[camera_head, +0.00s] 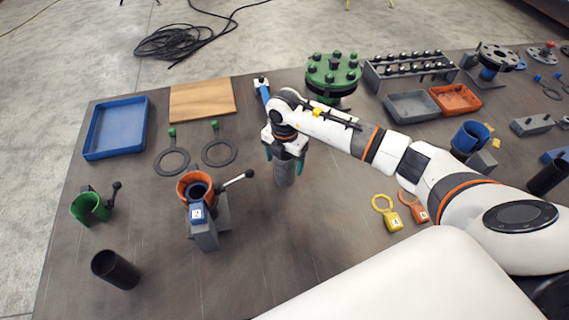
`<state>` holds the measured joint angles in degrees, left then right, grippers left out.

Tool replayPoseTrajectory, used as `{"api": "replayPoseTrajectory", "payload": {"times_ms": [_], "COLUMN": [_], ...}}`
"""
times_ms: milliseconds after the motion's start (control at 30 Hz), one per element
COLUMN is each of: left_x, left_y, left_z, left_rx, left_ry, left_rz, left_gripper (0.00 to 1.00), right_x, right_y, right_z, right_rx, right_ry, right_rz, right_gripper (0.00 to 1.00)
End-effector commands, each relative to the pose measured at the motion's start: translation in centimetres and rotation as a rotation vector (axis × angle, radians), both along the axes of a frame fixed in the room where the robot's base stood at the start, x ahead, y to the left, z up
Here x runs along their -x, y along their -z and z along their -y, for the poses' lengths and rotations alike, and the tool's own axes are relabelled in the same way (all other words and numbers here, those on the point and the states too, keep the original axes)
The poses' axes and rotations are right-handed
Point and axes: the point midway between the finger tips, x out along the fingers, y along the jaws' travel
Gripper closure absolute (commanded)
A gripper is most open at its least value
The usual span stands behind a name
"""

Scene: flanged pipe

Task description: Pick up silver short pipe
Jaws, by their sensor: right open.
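The silver short pipe (284,174) stands upright on the table near the middle of the view. My right gripper (285,156) is over it, pointing down, with its green fingertips on either side of the pipe's upper part. The gripper is open. The pipe's top is hidden behind the gripper, and I cannot tell whether the fingers touch it. My left gripper is not in view.
An orange clamp holder (194,184) with a lever stands left of the pipe. A green flange (333,72) stands behind. Blue tray (117,128), wooden board (202,99) and black pipe (115,269) are left. Yellow tag (391,220) lies right. Table in front is clear.

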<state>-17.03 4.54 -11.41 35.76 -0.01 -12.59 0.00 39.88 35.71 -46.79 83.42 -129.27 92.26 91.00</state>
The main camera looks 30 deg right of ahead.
Motion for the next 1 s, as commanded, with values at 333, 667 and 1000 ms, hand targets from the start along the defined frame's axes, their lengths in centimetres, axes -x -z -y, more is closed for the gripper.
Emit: {"api": "replayPoseTrajectory", "payload": {"times_ms": [333,667,1000], "left_x": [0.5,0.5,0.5], "left_y": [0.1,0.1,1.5], "left_z": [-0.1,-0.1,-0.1], "left_rx": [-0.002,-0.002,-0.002], "left_ry": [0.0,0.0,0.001], "left_rz": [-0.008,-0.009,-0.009], "left_gripper": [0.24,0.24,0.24], "right_x": [0.0,-0.1,-0.2], "right_y": [0.0,-0.1,-4.4], "right_z": [0.0,0.0,0.0], "right_rx": [0.0,-0.001,0.0], "right_ry": [0.0,0.0,-0.001], "right_rz": [0.0,0.002,0.008], "right_gripper": [0.57,0.8,0.8]}}
